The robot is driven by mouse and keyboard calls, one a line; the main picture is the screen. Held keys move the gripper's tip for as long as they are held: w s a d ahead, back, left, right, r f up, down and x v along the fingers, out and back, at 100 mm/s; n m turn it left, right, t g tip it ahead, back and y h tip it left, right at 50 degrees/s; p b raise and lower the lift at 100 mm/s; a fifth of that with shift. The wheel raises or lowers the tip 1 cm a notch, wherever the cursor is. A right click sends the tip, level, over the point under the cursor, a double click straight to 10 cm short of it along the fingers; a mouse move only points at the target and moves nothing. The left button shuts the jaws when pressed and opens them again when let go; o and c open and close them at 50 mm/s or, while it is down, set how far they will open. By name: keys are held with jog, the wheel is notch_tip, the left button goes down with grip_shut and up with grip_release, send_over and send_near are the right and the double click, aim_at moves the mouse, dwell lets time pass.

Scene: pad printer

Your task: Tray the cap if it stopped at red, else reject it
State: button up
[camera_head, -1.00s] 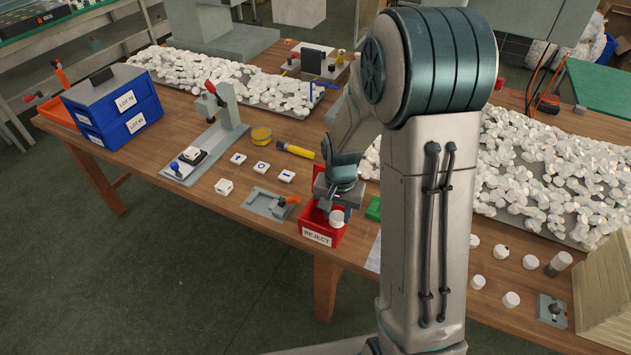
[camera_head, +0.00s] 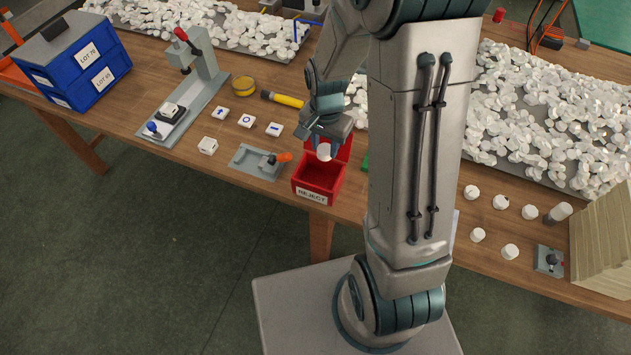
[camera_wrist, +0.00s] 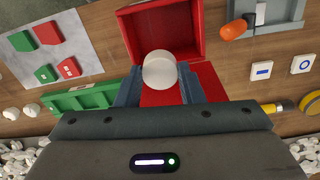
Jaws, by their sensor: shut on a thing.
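My gripper (camera_head: 325,143) is shut on a plain white round cap (camera_head: 324,153). In the wrist view the cap (camera_wrist: 160,70) sits between the two fingertips, with its pale face towards the camera and no mark visible on it. The cap is held above the red bin labelled REJECT (camera_head: 312,196), near its back part, apart from the bin floor. The part of the bin floor that I see is empty. In the wrist view the red bin (camera_wrist: 192,15) lies behind the cap. A green tray (camera_wrist: 80,99) stands beside it, mostly hidden by my arm in the head view.
A sheet with red and green shapes (camera_wrist: 75,28) lies past the green tray. A grey fixture with an orange handle (camera_head: 247,161) stands left of the bin. Several white caps (camera_head: 478,235) stand at right, near a wooden block (camera_head: 600,235). Marked tiles (camera_head: 246,121) lie behind the fixture.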

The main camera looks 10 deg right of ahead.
jog(key=shift+f, duration=0.4)
jog(key=o, duration=0.9)
jog(key=shift+r, duration=0.1)
notch_tip(320, 180, up, 14)
jog(key=shift+b, duration=0.4)
